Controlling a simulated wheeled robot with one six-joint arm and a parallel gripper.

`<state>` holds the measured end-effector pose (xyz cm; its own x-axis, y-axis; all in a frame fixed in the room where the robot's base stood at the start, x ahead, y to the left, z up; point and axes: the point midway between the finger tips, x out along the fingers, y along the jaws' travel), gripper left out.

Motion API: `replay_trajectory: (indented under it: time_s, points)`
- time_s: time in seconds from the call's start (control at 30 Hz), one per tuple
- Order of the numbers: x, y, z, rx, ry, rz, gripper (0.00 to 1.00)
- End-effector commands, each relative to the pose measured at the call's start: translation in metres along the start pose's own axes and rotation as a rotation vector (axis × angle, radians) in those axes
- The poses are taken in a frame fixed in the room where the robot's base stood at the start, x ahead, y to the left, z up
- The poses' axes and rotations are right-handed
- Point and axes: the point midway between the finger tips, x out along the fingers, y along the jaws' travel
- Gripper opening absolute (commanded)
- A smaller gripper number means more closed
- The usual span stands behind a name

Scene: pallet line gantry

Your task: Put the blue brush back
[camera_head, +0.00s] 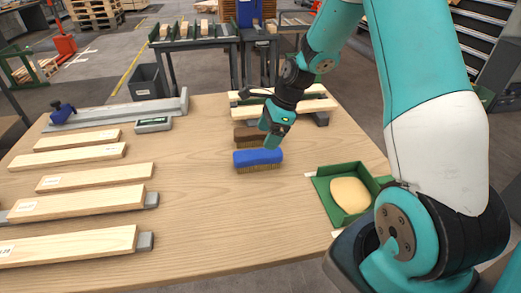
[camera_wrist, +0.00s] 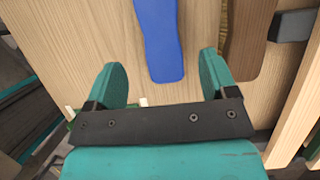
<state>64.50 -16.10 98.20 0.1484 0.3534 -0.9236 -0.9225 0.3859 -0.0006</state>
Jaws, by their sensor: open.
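The blue brush (camera_head: 258,157) lies on the wooden table, its blue back up and tan bristles showing below. In the wrist view the blue brush (camera_wrist: 160,40) lies ahead of and between the fingertips, with its near end close to them. My gripper (camera_head: 273,137) is above the table by the brush. It is open and empty in the wrist view (camera_wrist: 160,75), one teal finger on each side. A brown brush (camera_head: 247,136) lies just behind the blue one, partly hidden by my gripper; its brown back (camera_wrist: 250,40) is right of the blue brush.
A green tray (camera_head: 326,200) with a tan oval item (camera_head: 350,194) stands at the right. Several boards (camera_head: 85,203) lie on the left, and more boards (camera_head: 310,105) lie behind the brushes. A grey box (camera_head: 153,125) sits at the back left. The table's front middle is clear.

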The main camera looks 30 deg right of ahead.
Motion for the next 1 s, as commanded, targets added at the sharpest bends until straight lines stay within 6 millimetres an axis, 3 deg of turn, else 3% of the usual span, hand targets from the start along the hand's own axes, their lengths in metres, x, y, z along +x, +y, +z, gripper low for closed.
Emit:
replay_trajectory:
  time_s: [0.2,0.27,0.33,0.47,0.6,0.7,0.8,0.9,1.0]
  points:
    - [-0.024,0.002,0.004,-0.022,0.0,0.0,0.79]
    - [-0.03,0.008,0.015,-0.094,0.001,0.004,0.79]
    - [-0.039,0.024,0.038,-0.262,0.001,0.015,0.79]
    - [-0.065,0.083,0.098,-0.795,-0.008,0.047,0.79]
    - [-0.09,0.171,0.144,-1.477,-0.043,0.088,0.79]
    - [-0.104,0.228,0.156,-1.906,-0.079,0.109,0.79]
    - [-0.113,0.27,0.158,-2.234,-0.115,0.119,0.79]
    - [-0.117,0.295,0.155,-2.442,-0.141,0.123,0.79]
    - [-0.119,0.306,0.153,-2.539,-0.155,0.125,0.79]
